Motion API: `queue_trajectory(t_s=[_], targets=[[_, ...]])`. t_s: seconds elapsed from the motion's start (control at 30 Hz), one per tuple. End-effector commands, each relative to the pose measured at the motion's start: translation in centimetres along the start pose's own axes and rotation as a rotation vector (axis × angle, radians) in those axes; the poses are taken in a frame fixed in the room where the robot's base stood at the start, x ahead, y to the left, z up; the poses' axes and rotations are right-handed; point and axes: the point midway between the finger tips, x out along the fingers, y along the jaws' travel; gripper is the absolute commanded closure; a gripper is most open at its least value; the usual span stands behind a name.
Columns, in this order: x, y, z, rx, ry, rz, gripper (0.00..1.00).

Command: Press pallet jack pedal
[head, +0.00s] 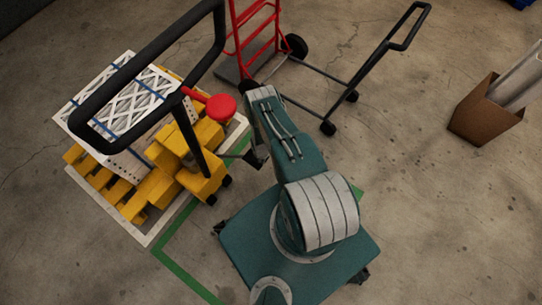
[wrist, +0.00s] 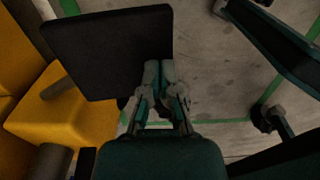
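The yellow pallet jack (head: 203,182) stands at the left in the head view, with a black loop handle (head: 152,58). Its pedal shows as a broad flat black plate (wrist: 108,50) in the wrist view, joined to the yellow body (wrist: 75,118) by a short grey rod. In the head view a dark piece of the pedal (head: 256,158) shows beside my arm. My gripper (wrist: 160,66) has its fingertips together and empty, over the plate's lower right edge. I cannot tell whether they touch it.
White boxed filters (head: 120,95) sit on the jack's load. A red knob (head: 221,108) sticks out by the handle. A red hand truck (head: 250,40) and a black-handled cart (head: 385,50) stand beyond my arm. A cardboard box (head: 485,112) is at right. Floor at lower right is clear.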

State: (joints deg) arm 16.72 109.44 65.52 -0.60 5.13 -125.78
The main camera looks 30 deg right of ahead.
Motion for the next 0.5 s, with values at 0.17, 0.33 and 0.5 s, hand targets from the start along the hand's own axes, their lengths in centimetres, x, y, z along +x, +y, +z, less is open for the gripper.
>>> queue_trajectory(t_s=[0.17,0.33,0.5], targets=[[-1.2,-0.4,0.0,-0.001,0.000,-0.001,1.00],[-2.6,-1.1,0.0,-0.001,0.001,-0.001,1.00],[-4.9,-1.9,0.1,0.001,0.001,0.002,1.00]])
